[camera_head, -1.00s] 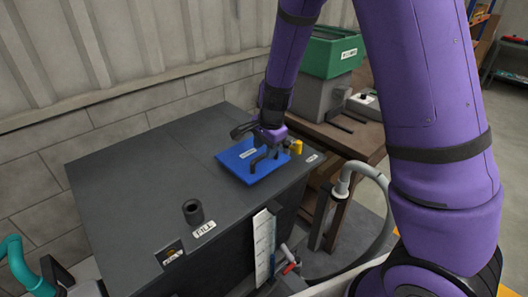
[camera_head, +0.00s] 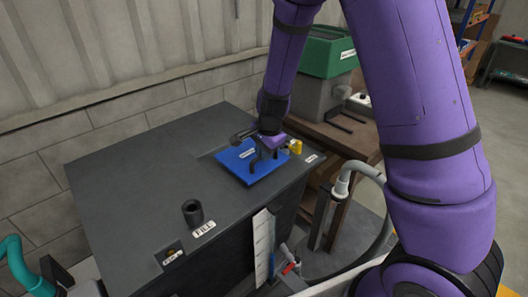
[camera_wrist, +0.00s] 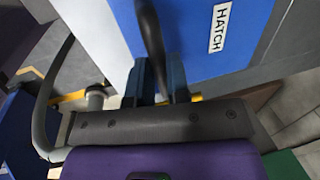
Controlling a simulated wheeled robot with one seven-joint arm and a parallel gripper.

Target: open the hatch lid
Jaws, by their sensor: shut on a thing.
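The hatch lid (camera_head: 237,170) is a blue square panel on top of the dark grey cabinet, toward its right end. Its white HATCH label shows in the wrist view (camera_wrist: 218,28). My gripper (camera_wrist: 161,85) is over the lid, with its fingers shut on the dark bar handle (camera_wrist: 151,35). In the head view my gripper (camera_head: 263,163) hides part of the lid and most of the handle. The lid looks close to flat with the cabinet top; I cannot tell whether its edge is slightly raised.
The dark cabinet top (camera_head: 130,170) carries a short black pipe (camera_head: 193,212) with a FILL label. A yellow piece (camera_head: 295,146) sits by the lid's right corner. A grey hose (camera_head: 375,172) curves at the right. A green bin (camera_head: 325,55) stands behind.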

